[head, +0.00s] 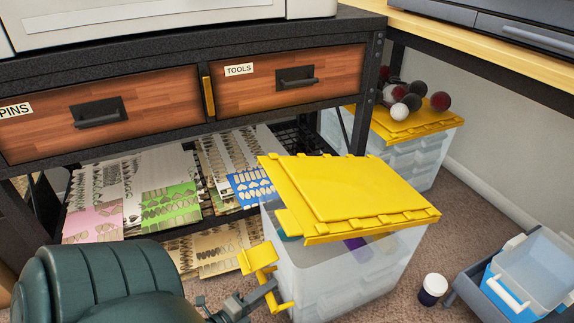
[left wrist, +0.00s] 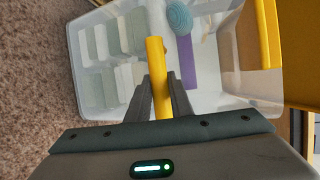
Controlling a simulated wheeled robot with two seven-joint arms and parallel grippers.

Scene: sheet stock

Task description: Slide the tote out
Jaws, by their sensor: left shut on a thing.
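The clear plastic tote (head: 330,277) stands on the carpet in front of the shelf, with a yellow lid (head: 350,193) lying askew and tilted on top. My left gripper (head: 272,290) is at its near left side, shut on a yellow handle (head: 258,257). In the left wrist view the left gripper (left wrist: 162,88) has its fingers on either side of the yellow handle (left wrist: 158,65). That view also shows pale green blocks (left wrist: 115,45), a teal ball (left wrist: 179,17) and a purple strip (left wrist: 187,62) in the tote. My right gripper is not in view.
A second clear tote with a yellow lid (head: 415,125) stands behind, with several balls on top. A low shelf holds printed sheets (head: 160,190) under two wooden drawers. A small jar (head: 432,289) and a grey-blue bin (head: 535,265) are on the floor at right.

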